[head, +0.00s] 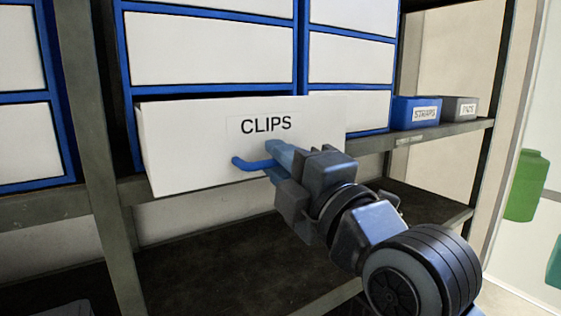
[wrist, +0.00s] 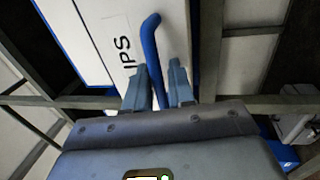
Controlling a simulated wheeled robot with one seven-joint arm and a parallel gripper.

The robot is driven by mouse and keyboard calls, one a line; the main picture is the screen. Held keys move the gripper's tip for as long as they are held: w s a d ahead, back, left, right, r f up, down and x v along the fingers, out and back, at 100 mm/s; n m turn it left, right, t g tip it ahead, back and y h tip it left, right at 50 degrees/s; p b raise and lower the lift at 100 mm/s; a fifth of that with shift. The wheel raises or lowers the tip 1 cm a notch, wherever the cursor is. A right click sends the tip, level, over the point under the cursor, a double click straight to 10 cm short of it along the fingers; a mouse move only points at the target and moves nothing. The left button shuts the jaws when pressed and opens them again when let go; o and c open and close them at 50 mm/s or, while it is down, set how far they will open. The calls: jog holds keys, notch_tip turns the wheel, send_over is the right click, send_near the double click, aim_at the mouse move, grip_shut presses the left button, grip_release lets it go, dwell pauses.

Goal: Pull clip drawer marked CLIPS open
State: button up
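The white clip drawer marked CLIPS (head: 190,145) stands partly out of its blue-framed cabinet, with a dark gap along its top left. Its blue bar handle (head: 250,164) is on the front below the label. My gripper (head: 272,161) is at the right part of the handle and covers its right end. The drawer front (wrist: 85,40) also shows there, with part of the label. The inside of the drawer is hidden.
Closed white drawers (head: 210,48) in blue frames are above and to the sides. A blue STRAPS bin (head: 403,112) and a grey bin (head: 447,107) stand right on the shelf. A shelf post (head: 95,150) is left of the drawer. The lower shelf (head: 220,265) is largely bare.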

jog(key=shift+o, duration=0.4)
jog(key=shift+s+d, duration=0.1)
jog(key=b+v, duration=0.1)
jog(key=v, duration=0.6)
jog(key=shift+s+b, duration=0.25)
jog(key=shift+b, duration=0.05)
jog(key=shift+d+f, duration=0.1)
jog(key=shift+d, duration=0.05)
jog(key=s+d+f+m+h+p, duration=0.1)
jog(key=s+d+f+m+h, duration=0.3)
jog(key=s+d+f+m, duration=0.5)
jog(key=s+d+f+m+h+p, duration=0.15)
jog(key=s+f+m+h, duration=0.25)
jog(key=f+m, duration=0.6)
jog(key=s+d+f+m+h, duration=0.1)
jog(key=s+d+f+m, duration=0.1)
jog(key=s, duration=0.5)
jog(key=s+d+f+m+g+h+p, duration=0.1)
jog(key=s+d+f+m, duration=0.1)
jog(key=s, duration=0.6)
jog(key=s+d+f+m+g+h, duration=0.1)
jog(key=s+d+f, duration=0.1)
jog(key=s+d, duration=0.2)
jog(key=s, duration=0.3)
jog(key=shift+s+m, duration=0.25)
jog(key=shift+m, duration=0.15)
